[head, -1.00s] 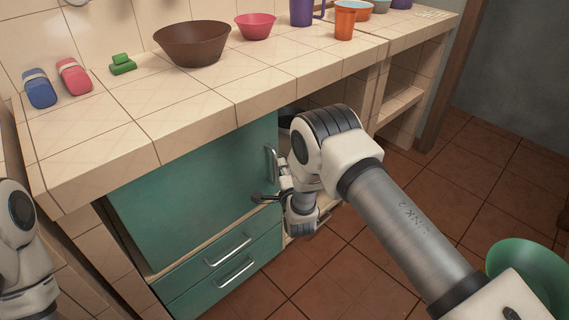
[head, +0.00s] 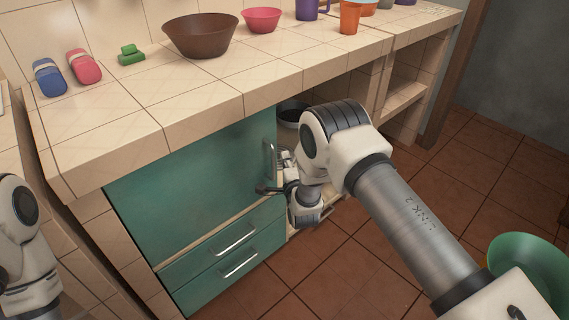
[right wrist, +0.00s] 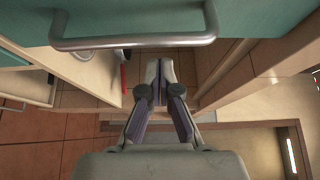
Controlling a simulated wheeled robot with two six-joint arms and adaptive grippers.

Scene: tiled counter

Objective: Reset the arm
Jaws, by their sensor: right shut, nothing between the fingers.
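My right arm reaches down in front of the counter in the head view. Its gripper (head: 270,188) is low, beside the edge of the teal cabinet door (head: 190,190) and just below the door's metal handle (head: 269,160). In the right wrist view the two fingers (right wrist: 161,72) are together and empty. The handle (right wrist: 135,42) crosses the top of that view, apart from the fingertips. My left arm (head: 25,235) shows only in part at the left edge of the head view; its gripper is out of view.
The door stands open, with a dark-topped pot (head: 291,113) behind it. Drawers (head: 235,260) are below. On the counter are a brown bowl (head: 200,37), pink bowl (head: 262,20), orange cup (head: 350,17) and several smaller things. A green bowl (head: 528,262) is at lower right.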

